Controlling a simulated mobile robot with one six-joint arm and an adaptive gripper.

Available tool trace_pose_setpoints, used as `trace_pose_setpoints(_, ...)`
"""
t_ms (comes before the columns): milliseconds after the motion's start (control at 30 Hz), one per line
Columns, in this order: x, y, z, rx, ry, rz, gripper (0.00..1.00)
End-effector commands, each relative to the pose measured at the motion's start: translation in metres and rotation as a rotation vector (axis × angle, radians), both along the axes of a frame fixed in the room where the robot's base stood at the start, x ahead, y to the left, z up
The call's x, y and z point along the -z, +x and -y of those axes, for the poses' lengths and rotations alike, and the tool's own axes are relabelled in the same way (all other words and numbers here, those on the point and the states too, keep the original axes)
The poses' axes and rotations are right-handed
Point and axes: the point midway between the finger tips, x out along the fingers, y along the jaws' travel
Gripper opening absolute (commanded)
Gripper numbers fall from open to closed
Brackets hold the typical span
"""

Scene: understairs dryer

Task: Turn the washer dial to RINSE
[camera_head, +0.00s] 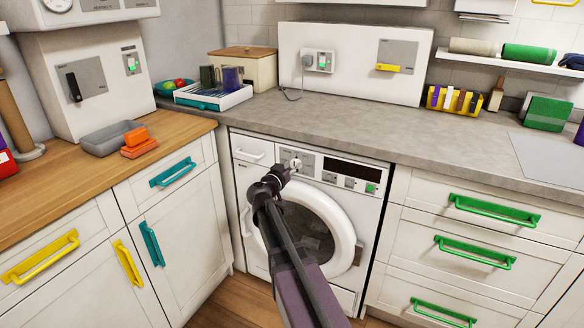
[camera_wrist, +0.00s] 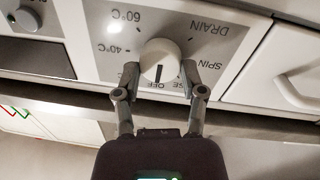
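The washer dial (camera_wrist: 160,60) is a round white knob on the washer's grey panel. In the wrist view its dark mark points down, toward the OFF label. The panel lettering appears upside down: 60°C, 40°C, OFF, SPIN and DRAIN show, and a label ending in SE is partly hidden by a finger. My gripper (camera_wrist: 161,76) has its two fingers apart, one on each side of the dial's lower part. I cannot tell whether they touch it. In the head view my gripper (camera_head: 287,169) is at the upper left of the washer (camera_head: 372,215), close to the dial (camera_head: 296,163).
A dark display and a green button (camera_head: 370,188) are right of the dial. The round washer door (camera_head: 343,235) is below, partly behind my arm. The detergent drawer (camera_head: 250,152) is to the left. The grey worktop (camera_head: 400,135) overhangs the panel.

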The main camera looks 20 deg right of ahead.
Motion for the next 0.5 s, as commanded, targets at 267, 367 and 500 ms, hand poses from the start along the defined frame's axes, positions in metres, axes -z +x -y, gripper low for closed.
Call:
trace_pose_setpoints(267,-0.0001,0.0009,0.0005,0.001,-0.005,-0.006,0.06)
trace_pose_setpoints(367,-0.0001,0.001,0.0005,0.0,-0.016,-0.018,0.06)
trace_pose_setpoints(500,0.0002,0.0013,0.0006,0.001,-0.044,-0.054,0.06)
